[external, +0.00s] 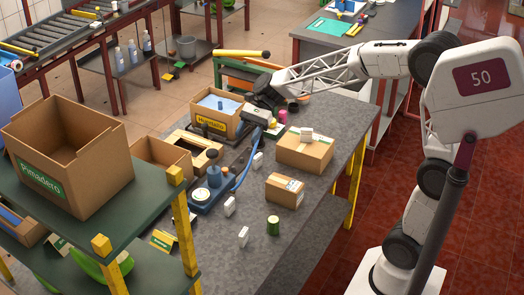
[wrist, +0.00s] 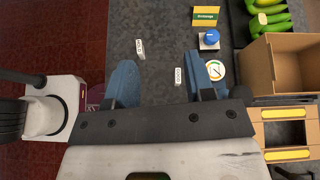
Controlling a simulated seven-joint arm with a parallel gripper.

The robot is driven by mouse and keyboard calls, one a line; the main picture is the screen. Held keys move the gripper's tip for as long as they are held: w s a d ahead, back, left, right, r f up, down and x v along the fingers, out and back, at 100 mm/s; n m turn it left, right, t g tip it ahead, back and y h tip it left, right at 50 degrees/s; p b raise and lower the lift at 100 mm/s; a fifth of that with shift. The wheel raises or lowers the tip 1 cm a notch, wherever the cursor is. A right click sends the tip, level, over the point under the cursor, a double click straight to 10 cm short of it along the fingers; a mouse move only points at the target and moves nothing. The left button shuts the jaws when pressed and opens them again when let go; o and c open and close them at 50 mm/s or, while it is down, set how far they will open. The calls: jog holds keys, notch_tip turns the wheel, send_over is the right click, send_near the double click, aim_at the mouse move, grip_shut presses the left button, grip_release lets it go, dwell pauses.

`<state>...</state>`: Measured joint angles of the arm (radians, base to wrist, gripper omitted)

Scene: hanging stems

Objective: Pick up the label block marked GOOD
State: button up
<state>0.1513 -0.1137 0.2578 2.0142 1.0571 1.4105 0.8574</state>
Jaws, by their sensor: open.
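My gripper (wrist: 158,64) is open, with two blue fingers set wide apart and nothing visibly held. In the wrist view, a small white label block (wrist: 179,76) lies just inside the right finger; its lettering seems to read GOOD. A second white label block (wrist: 140,49) lies farther out; its small lettering is hard to read. In the external view, the white blocks stand on the grey table: one near the scale (external: 229,207), one toward the front (external: 243,237) and one farther back (external: 258,160). Their words are not legible there. My gripper hangs over the table's middle.
A scale with a round dial (wrist: 215,70) sits close beside my right finger. Beyond it are a blue-knobbed item (wrist: 212,36) and a yellow-green sign (wrist: 206,16). The front right is bare.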

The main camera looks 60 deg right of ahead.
jog(key=w+m+y, duration=0.1)
jog(key=w+m, duration=0.1)
jog(key=w, duration=0.2)
send_near(233, 198)
jog(key=x, duration=0.2)
jog(key=f+x, duration=0.1)
jog(key=x, duration=0.1)
jog(key=shift+a+f, duration=0.1)
jog(key=shift+x, duration=1.3)
jog(key=shift+a, duration=0.1)
jog(key=shift+x, duration=2.5)
jog(key=shift+w, duration=0.15)
jog(key=shift+c, duration=0.5)
grip_shut()
